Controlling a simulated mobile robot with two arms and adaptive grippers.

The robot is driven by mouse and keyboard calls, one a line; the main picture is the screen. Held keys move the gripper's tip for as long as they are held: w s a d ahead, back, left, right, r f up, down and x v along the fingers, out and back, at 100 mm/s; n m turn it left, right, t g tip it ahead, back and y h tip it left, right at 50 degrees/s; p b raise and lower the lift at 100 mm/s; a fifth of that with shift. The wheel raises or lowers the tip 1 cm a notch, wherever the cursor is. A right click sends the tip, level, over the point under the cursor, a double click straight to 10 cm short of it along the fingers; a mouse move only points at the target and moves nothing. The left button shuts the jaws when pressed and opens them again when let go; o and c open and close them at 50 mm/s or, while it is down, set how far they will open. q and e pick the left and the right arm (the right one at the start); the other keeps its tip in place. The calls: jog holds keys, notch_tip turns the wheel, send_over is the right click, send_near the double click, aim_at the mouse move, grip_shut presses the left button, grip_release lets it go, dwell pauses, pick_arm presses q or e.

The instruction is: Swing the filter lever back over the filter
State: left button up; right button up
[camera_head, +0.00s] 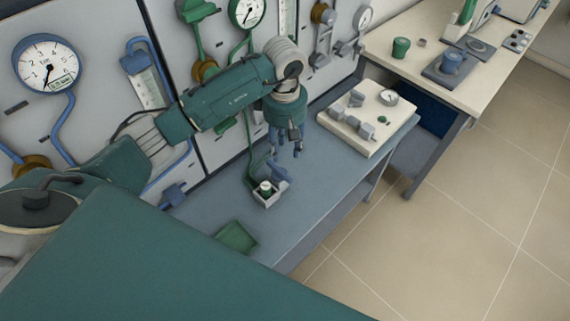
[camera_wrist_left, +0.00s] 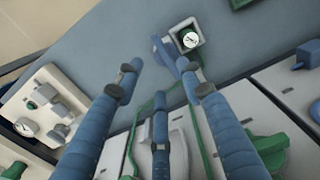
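The filter (camera_head: 265,187) is a small round green-and-white piece in a pale square holder on the blue-grey bench. It also shows near the top of the left wrist view (camera_wrist_left: 189,39). The blue lever (camera_head: 279,172) stands at the holder's back right edge, swung off the filter, whose top is uncovered. The lever also shows beside the holder in the left wrist view (camera_wrist_left: 164,51). My left gripper (camera_head: 286,150) hangs fingers down above and behind the lever, apart from it as far as I can tell. Its fingers (camera_wrist_left: 160,78) are spread and empty. My right gripper is out of view.
A cream block with knobs and a gauge (camera_head: 366,118) stands right of the gripper on the bench. A green tray (camera_head: 236,237) lies nearer the front. Wall panels with gauges (camera_head: 47,65) and pipes rise behind. Bare bench top (camera_head: 312,190) lies right of the filter.

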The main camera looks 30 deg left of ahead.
aim_at(285, 172)
pick_arm(q)
notch_tip(285, 172, down, 10)
jog(key=p, duration=0.2)
jog(key=shift+s+d+f+p, duration=0.1)
jog(key=shift+s+f+p, duration=0.1)
jog(key=shift+p, duration=0.2)
jog(key=shift+w+f, duration=0.1)
grip_shut()
